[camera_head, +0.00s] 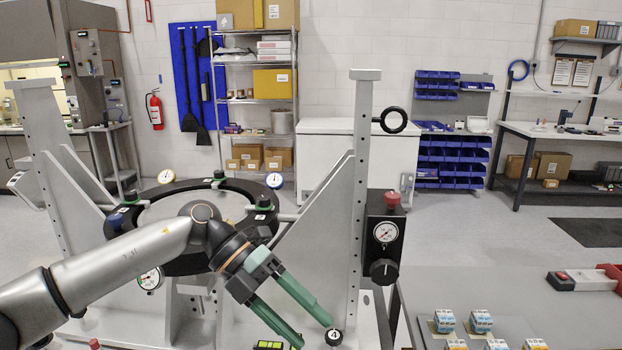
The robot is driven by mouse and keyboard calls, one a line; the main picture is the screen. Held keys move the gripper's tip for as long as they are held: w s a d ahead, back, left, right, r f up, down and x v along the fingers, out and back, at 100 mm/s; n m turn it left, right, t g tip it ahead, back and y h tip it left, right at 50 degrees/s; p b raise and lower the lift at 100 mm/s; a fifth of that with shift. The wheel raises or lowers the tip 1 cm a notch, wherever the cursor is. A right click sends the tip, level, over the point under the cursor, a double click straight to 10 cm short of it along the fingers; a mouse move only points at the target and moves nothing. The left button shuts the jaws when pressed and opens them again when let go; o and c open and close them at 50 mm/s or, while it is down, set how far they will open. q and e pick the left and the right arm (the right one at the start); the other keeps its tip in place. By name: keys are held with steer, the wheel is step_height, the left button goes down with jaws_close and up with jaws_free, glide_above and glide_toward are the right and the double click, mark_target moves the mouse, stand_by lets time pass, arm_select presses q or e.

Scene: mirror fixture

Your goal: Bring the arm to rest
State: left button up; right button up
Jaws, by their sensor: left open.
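My left arm (130,262) comes in from the left and reaches across the front of the mirror fixture. My left gripper (314,333) has two green fingers that point down and to the right. The fingers are apart, with nothing seen between them. The fingertips are close to a black knob marked 4 (334,337) at the bottom of the picture; I cannot tell whether they touch it. The fixture's round black ring (180,267) lies behind my wrist, which hides part of it. My right gripper is not in view.
Grey uprights (361,200) with slanted braces flank the ring. A black box with a gauge (386,233) and red button is on the right upright. A grey table (580,315) at lower right holds several small boxes (481,321).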

arm_select(q)
steer(key=s+d+f+n+t+h, duration=0.15)
steer(key=s+d+n+h, duration=0.3)
steer(key=d+h, duration=0.55)
steer(key=w+a+f+n+t+y, duration=0.2)
steer(key=a+f+n+t+y, duration=0.3)
steer(key=f+n+t, duration=0.55)
steer(key=w+a+f+n+t+y, duration=0.3)
steer(key=a+f+n+t, duration=0.4)
steer(key=n, duration=0.7)
steer(key=s+a+f+n+g+y, duration=0.2)
steer(key=s+a+f+n+y, duration=0.2)
steer(key=s+f, duration=0.5)
steer(key=s+a+f+n+g+y, duration=0.3)
steer(key=s+a+f+n+y, duration=0.1)
steer(key=s+a+f, duration=0.5)
steer(key=shift+s+a+f+y, duration=0.25)
steer(key=shift+s+f+y, duration=0.15)
steer(key=shift+f+y, duration=0.3)
